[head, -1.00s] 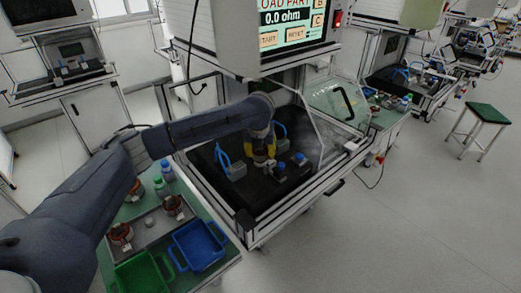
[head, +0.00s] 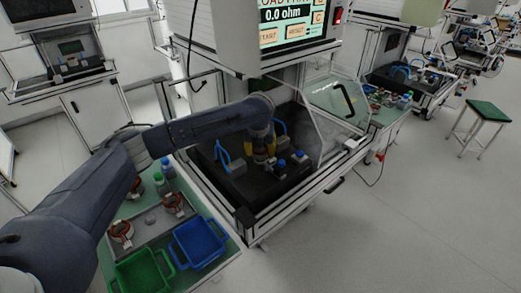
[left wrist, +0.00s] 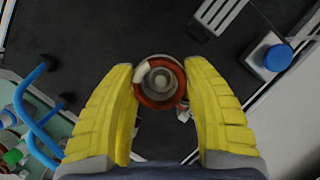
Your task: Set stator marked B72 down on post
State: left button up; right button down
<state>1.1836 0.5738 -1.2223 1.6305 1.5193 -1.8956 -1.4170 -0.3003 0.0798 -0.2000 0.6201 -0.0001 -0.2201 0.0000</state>
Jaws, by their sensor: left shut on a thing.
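My left gripper (head: 261,151) reaches inside the test station in the head view. In the left wrist view its yellow fingers (left wrist: 160,105) are shut on a stator (left wrist: 150,98), a ring with copper-red windings and a grey centre. No B72 mark is readable on it. The stator is over the black floor of the station, and it hides whatever is directly under it. I cannot make out the post, nor whether the stator touches anything below. My right gripper does not show.
The black station floor (head: 262,189) carries blue-handled clamps (head: 222,155) and blue-capped blocks (head: 300,157). A clear lid (head: 337,104) stands raised at the right. On the green bench are more stators (head: 173,202), a blue bin (head: 199,242) and a green bin (head: 146,272). The screen (head: 292,22) reads 0.0 ohm.

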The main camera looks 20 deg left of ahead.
pick_arm(q)
jog(key=shift+s+f, duration=0.15)
jog(key=shift+f, duration=0.15)
jog(key=o, duration=1.6)
jog(key=shift+c, duration=0.2)
jog(key=shift+d, duration=0.15)
jog(key=shift+d+f, duration=0.1)
jog(key=shift+s, duration=0.1)
jog(key=shift+d+r, duration=0.1)
jog(key=shift+r, duration=0.25)
jog(key=v, duration=1.1)
jog(key=shift+a+r, duration=0.3)
jog(key=shift+a, duration=0.25)
